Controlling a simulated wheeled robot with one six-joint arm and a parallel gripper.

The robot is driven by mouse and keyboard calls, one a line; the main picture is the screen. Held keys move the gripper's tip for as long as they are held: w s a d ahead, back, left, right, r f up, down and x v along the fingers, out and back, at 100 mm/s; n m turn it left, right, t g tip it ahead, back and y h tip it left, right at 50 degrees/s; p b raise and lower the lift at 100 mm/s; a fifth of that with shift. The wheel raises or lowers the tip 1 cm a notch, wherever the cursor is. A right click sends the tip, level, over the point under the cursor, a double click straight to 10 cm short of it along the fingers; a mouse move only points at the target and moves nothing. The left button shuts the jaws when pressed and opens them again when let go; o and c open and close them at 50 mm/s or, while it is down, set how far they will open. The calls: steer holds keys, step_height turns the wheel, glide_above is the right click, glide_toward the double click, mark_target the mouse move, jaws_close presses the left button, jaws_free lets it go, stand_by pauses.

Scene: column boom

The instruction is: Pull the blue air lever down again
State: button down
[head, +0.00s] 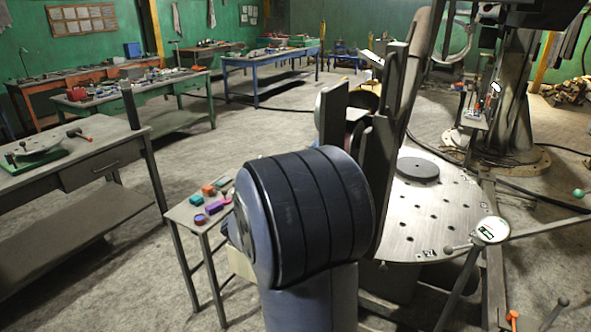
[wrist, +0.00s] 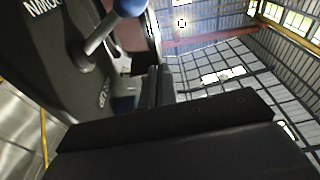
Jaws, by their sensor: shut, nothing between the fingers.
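The blue air lever's round blue knob (wrist: 130,8) is at the top edge of the wrist view, partly cut off. Its pale metal stem (wrist: 98,40) runs down and left to a dark panel (wrist: 62,50) with white lettering. My gripper (wrist: 160,84) is shut and empty, its dark fingers below and a little right of the knob in the picture. The fingers look apart from the knob, but the depth between them is hard to judge. In the head view my own arm fills the middle, and I cannot make out the blue lever there.
In the head view a round perforated metal table (head: 435,215) stands right of my arm, with a dark disc (head: 418,169) on it. A small side table (head: 183,213) with coloured blocks stands left. A workbench (head: 75,155) is further left. Open floor lies behind.

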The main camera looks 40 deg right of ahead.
steer(key=b+v, duration=0.2)
steer(key=v, duration=0.9)
steer(key=shift+d, duration=0.1)
steer(key=p+x, duration=0.2)
steer(key=x, duration=0.8)
steer(key=shift+w+d, duration=0.2)
steer(key=shift+d, duration=0.15)
steer(key=shift+a, duration=0.1)
